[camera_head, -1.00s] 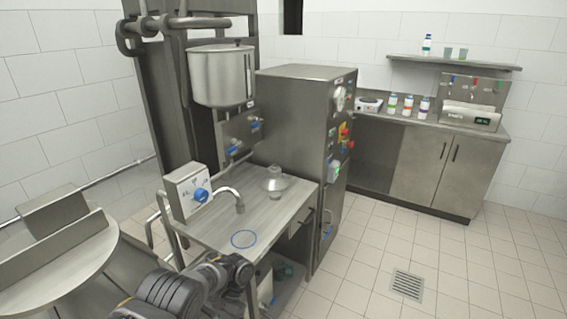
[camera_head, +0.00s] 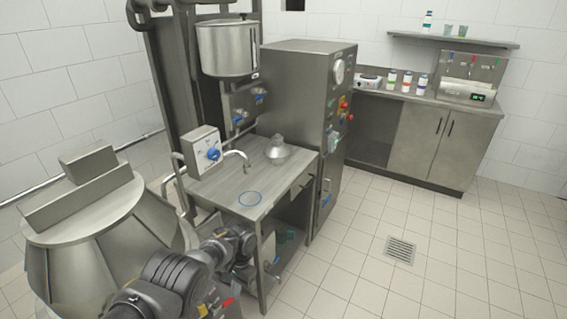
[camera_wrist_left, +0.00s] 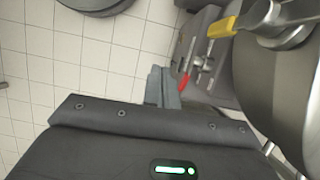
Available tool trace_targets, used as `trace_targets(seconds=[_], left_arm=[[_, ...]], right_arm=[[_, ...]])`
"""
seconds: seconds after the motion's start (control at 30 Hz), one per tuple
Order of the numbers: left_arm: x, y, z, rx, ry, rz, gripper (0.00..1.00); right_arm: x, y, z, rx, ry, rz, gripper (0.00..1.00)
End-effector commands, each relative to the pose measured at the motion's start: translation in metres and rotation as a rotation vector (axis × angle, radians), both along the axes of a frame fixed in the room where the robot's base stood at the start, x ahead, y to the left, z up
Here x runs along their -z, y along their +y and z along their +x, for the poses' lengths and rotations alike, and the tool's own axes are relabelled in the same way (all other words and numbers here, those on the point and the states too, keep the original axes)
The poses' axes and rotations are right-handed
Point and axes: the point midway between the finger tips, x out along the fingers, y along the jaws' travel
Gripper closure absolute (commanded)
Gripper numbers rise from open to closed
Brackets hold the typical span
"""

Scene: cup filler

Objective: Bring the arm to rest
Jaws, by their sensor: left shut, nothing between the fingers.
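My left arm (camera_head: 172,272) comes in from the bottom left of the head view, bent, with its dark wrist beside the front of the steel worktable (camera_head: 215,185). My left gripper (camera_head: 246,271) hangs low by the table's front leg, small and partly hidden by the wrist. In the left wrist view its grey fingers (camera_wrist_left: 163,87) are together, with nothing between them. Tiled floor shows past the fingertips. My right gripper is in neither view.
A large steel drum (camera_head: 105,225) stands close to my arm at left. The worktable carries a funnel-shaped lid (camera_head: 277,151), a blue ring (camera_head: 250,198) and a spout with a control box (camera_head: 203,150). A tall steel cabinet (camera_head: 300,105) stands behind. Tiled floor at right is clear.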

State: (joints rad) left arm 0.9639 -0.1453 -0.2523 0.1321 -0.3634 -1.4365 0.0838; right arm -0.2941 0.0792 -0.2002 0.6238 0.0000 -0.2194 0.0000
Motion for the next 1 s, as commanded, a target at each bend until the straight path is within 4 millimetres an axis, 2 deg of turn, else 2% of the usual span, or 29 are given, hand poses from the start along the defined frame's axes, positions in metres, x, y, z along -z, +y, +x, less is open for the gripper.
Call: trace_targets(seconds=[0.1,0.27,0.37,0.47,0.57,0.67,0.7,0.77,0.8,0.87,0.9,0.97,1.0], left_arm=[[0.008,-0.008,0.026,-0.029,-0.134,-0.068,1.00],[0.043,-0.013,0.045,-0.078,-0.318,-0.164,1.00],[0.082,-0.010,0.042,-0.122,-0.441,-0.221,1.00],[0.133,0.002,0.017,-0.171,-0.564,-0.263,1.00],[0.184,0.021,-0.029,-0.212,-0.663,-0.278,1.00],[0.227,0.042,-0.088,-0.238,-0.719,-0.270,1.00],[0.241,0.050,-0.115,-0.247,-0.732,-0.264,1.00],[0.261,0.062,-0.156,-0.257,-0.738,-0.249,1.00],[0.273,0.069,-0.186,-0.262,-0.733,-0.239,1.00],[0.288,0.080,-0.231,-0.268,-0.717,-0.222,1.00],[0.298,0.087,-0.261,-0.272,-0.698,-0.209,1.00],[0.309,0.095,-0.307,-0.278,-0.660,-0.190,1.00],[0.315,0.100,-0.336,-0.280,-0.630,-0.179,1.00]], right_arm=[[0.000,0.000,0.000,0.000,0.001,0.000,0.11],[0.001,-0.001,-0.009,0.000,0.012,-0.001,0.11],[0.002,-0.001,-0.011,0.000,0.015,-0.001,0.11],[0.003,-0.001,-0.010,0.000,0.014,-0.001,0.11],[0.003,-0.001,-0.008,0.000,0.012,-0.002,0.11],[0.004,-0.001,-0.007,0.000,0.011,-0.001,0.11],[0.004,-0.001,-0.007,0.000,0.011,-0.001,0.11],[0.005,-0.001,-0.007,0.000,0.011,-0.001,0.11],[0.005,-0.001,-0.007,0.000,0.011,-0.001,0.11],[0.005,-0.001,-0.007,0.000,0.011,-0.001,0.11],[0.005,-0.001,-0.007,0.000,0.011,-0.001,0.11],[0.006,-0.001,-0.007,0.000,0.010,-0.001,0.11],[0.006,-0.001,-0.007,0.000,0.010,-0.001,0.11]])
